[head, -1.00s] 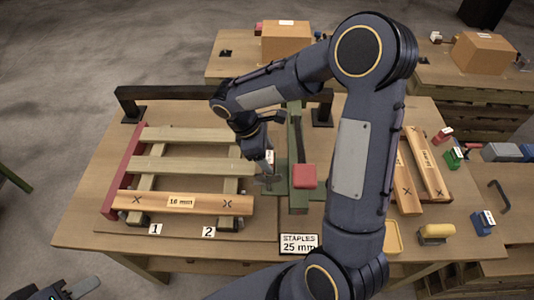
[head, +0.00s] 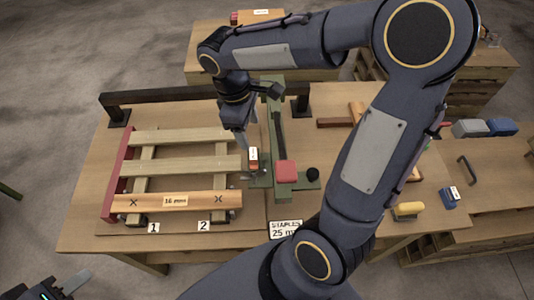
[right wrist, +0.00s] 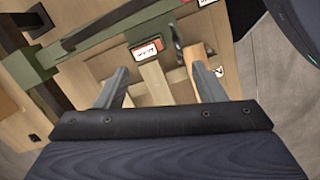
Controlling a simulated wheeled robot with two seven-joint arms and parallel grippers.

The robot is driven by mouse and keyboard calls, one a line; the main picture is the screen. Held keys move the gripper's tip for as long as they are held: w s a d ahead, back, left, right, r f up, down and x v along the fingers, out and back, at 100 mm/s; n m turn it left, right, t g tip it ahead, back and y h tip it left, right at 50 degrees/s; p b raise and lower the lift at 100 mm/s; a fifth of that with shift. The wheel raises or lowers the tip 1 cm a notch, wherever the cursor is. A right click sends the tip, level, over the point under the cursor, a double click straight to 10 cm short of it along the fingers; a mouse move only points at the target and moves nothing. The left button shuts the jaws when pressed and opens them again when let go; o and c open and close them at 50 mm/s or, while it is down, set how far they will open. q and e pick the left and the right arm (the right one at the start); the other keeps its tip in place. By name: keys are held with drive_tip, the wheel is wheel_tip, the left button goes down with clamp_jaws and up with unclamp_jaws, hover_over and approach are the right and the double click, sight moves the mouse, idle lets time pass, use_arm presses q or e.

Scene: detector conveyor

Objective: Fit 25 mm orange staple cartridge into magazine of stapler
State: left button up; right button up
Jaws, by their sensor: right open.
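The green stapler (head: 278,125) with its red pad (head: 286,172) stands right of the slatted pallet. A small orange cartridge with a white label (head: 253,160) is at the stapler's left side. It also shows in the right wrist view (right wrist: 146,51), against or beside the green stapler arm (right wrist: 93,37); I cannot tell whether it is seated in the magazine. My right gripper (head: 244,140) is open, above and just left of the cartridge. Its spread fingers (right wrist: 160,82) have no cartridge between them. My left gripper (head: 72,284) shows only partly at the lower left, its jaws unclear.
The pallet (head: 180,165) lies left of the stapler, with a 16 mm label on its front board. A "STAPLES 25 mm" sign (head: 285,229) stands in front. Yellow (head: 409,209) and blue (head: 450,198) pieces sit at the right. A dark bar (head: 180,95) runs behind.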

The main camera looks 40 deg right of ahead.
drive_tip(key=s+a+r+m+t+y, duration=0.2)
drive_tip(key=s+m+t+y, duration=0.3)
drive_tip(key=s+m, duration=0.5)
drive_tip(key=s+r+t, duration=0.1)
drive_tip(key=s, duration=0.2)
drive_tip(key=shift+s+r+t, duration=0.2)
drive_tip(key=shift+s+t, duration=0.2)
wheel_tip(320, 180, down, 4)
drive_tip(key=b, duration=0.4)
drive_tip(key=shift+f, duration=0.25)
